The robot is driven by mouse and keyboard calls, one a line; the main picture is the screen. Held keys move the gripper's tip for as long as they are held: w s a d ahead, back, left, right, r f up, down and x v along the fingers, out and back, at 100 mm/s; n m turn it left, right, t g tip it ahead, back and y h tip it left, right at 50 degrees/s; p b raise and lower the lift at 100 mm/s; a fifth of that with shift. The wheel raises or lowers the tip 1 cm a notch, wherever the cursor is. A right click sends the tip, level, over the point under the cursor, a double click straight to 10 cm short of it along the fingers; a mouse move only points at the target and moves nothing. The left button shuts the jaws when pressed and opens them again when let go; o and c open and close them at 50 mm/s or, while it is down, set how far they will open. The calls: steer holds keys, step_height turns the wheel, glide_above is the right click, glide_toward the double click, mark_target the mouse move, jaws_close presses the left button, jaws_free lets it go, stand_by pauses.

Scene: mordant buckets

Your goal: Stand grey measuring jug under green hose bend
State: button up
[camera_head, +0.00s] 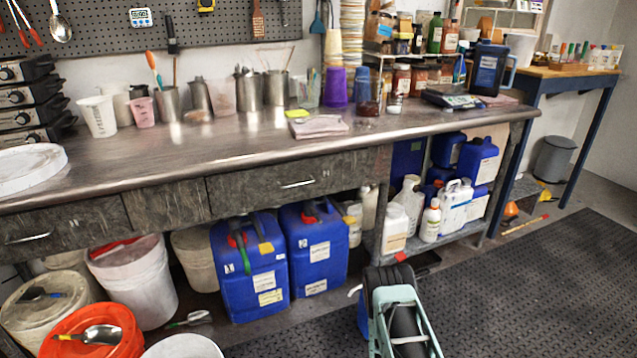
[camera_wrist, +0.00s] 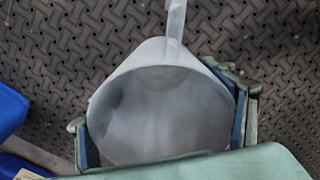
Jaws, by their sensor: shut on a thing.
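The grey measuring jug (camera_wrist: 160,75) fills the middle of the wrist view, its wide round mouth facing the camera and a narrow strip, perhaps its handle, reaching to the top edge. My gripper (camera_wrist: 165,128) is shut on the jug, one finger on each side. In the head view my arm covers most of the gripper, and I cannot make out the jug clearly. The green hose bend (camera_head: 240,250) hangs at the red cap of the left blue canister (camera_head: 268,288) under the bench. The gripper is in front and to the right of it, apart from it.
A second blue canister (camera_head: 314,262) stands right of the first. White bottles (camera_head: 396,228) stand on a low shelf farther right. An orange bucket (camera_head: 75,325) and a white bucket (camera_head: 140,280) stand left. The workbench top (camera_head: 200,155) overhangs the canisters. The dark mat (camera_head: 520,290) is clear at right.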

steer(key=w+d+r+m, duration=0.2)
steer(key=w+r+m, duration=0.1)
steer(key=w+r, duration=0.45)
steer(key=w+d+r+m, duration=0.2)
steer(key=w+d+r, duration=0.1)
steer(key=w+r, duration=0.4)
step_height(320, 180, up, 18)
steer(key=w+a+m, duration=0.2)
steer(key=w+m, duration=0.1)
steer(key=m, duration=0.2)
steer(key=s+a+r+m, duration=0.2)
steer(key=a+r, duration=0.2)
steer(key=r, duration=0.6)
steer(key=s+a+r+m, duration=0.2)
steer(key=a+r, duration=0.3)
steer(key=r, duration=0.5)
steer(key=s+r+p, duration=0.4)
steer(key=r+p, duration=0.9)
steer(key=p, duration=0.2)
steer(key=s+r+p, duration=0.4)
steer(key=r+p, duration=0.9)
steer(key=p, duration=0.2)
steer(key=shift+s+d+r, duration=0.2)
steer(key=shift+s+d, duration=0.05)
steer(key=shift+s, duration=0.05)
